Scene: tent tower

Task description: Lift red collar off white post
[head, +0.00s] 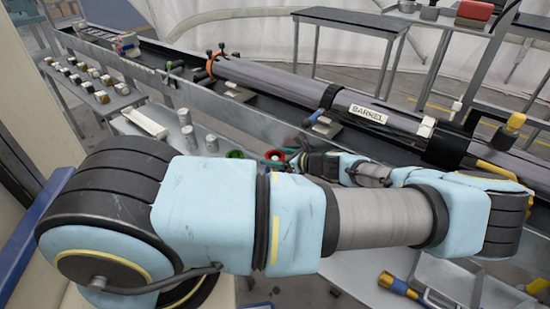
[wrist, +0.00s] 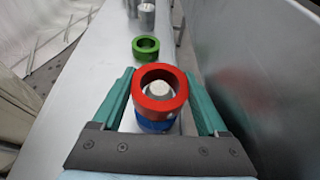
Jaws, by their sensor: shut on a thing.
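The red collar (wrist: 178,94) is a thick ring between the teal fingers of my gripper (wrist: 160,76) in the wrist view. The fingers press on its left and right sides. The top of the white post (wrist: 158,89) shows inside the ring, so the collar looks to be still around it; the height of the collar along the post is hard to tell. A blue ring-like part (wrist: 153,125) shows just below the red collar. In the head view the red collar (head: 274,155) is small and partly hidden beside my gripper and arm.
A green collar (wrist: 146,46) sits farther along the grey bench (wrist: 90,105), with grey cylinders (wrist: 147,15) beyond. A tall metal wall (wrist: 235,90) runs close on the right. In the head view a long barrel (head: 290,85) lies in a trough behind the bench.

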